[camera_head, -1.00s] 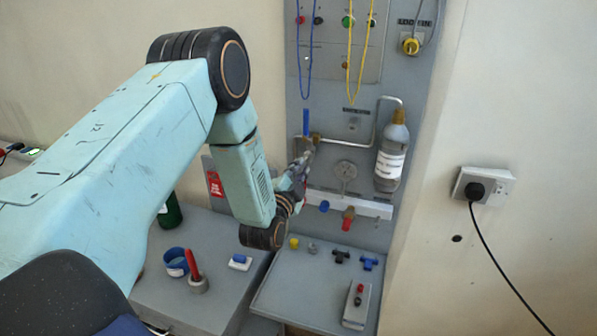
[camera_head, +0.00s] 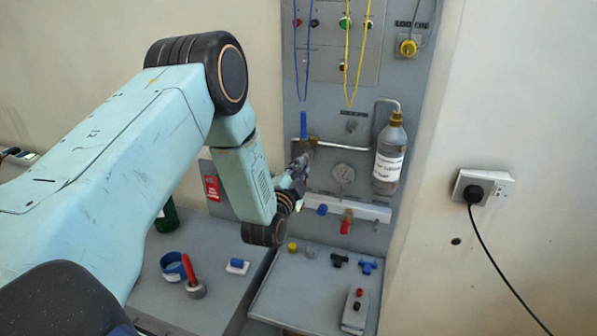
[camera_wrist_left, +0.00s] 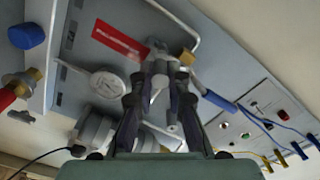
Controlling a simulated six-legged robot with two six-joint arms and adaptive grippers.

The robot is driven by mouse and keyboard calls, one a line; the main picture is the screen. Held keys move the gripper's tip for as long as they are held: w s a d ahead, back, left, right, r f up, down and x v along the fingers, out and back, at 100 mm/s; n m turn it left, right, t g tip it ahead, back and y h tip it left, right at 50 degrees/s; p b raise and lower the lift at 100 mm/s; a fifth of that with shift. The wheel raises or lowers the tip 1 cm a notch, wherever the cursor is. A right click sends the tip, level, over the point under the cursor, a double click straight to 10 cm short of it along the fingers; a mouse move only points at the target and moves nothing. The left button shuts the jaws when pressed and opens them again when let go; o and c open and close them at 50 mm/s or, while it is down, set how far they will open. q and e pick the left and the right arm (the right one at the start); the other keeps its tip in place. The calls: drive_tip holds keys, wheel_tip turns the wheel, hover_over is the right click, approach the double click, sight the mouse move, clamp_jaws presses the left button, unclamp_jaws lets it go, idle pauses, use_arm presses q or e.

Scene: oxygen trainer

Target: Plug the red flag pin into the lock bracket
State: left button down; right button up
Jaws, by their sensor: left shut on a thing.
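The red flag (camera_wrist_left: 118,40) with white lettering shows in the left wrist view, extending left from near my fingertips. My left gripper (camera_wrist_left: 158,68) is shut on the flag's pin, which is mostly hidden between the fingers. In the head view my left gripper (camera_head: 299,170) is at the wall panel, just below the blue lever (camera_head: 303,125). The lever and its brass valve (camera_wrist_left: 187,57) lie right beside the fingertips in the wrist view. The lock bracket is not clearly told apart there; the fingers cover that spot, so I cannot tell whether the pin is in it.
A round gauge (camera_head: 343,174) and a grey bottle (camera_head: 389,157) are on the panel right of the gripper. A white rail (camera_head: 366,210) with blue and red knobs runs below. Small fittings lie on the grey shelf (camera_head: 290,300). Blue and yellow cords hang above.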

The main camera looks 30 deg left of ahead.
use_arm(q)
drive_tip(key=shift+w+a+r, duration=0.15)
drive_tip(key=shift+w, duration=0.5)
drive_tip(key=c, duration=1.2)
unclamp_jaws()
drive_tip(key=v, duration=1.2)
drive_tip(key=shift+s, duration=0.1)
